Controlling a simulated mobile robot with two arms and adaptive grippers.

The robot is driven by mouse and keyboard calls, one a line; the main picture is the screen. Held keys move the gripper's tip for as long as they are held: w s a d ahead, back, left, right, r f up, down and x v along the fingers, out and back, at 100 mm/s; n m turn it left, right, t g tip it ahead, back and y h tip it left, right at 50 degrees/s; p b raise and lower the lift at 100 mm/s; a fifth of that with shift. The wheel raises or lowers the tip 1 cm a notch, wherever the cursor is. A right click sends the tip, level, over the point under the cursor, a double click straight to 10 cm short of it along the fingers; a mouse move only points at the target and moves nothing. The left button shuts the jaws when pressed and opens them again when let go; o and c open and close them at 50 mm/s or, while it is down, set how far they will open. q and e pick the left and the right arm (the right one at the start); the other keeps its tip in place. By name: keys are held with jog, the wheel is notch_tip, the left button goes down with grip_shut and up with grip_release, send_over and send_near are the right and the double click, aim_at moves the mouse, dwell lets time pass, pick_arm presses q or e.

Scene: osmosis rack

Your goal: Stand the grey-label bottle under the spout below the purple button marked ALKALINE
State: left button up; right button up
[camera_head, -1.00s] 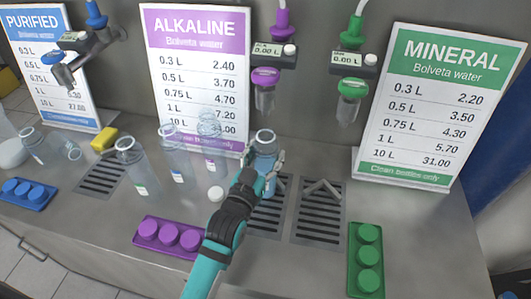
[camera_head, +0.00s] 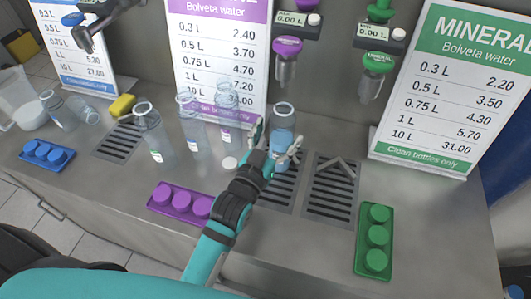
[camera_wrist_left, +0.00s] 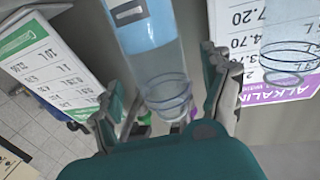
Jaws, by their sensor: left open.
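The bottle's lower part is partly hidden by the hand. My right gripper is not in view.
Several clear bottles (camera_head: 152,130) stand to the left, near a white cap (camera_head: 230,163). A purple cap tray (camera_head: 180,202) lies in front, and a green one (camera_head: 374,240) at right. The right grate (camera_head: 331,200) holds no bottle. The MINERAL sign (camera_head: 445,90) stands at the right.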

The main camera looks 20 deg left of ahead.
pick_arm(q)
jog(key=s+a+b, duration=0.1)
jog(key=s, duration=0.8)
jog(key=shift+a, duration=0.2)
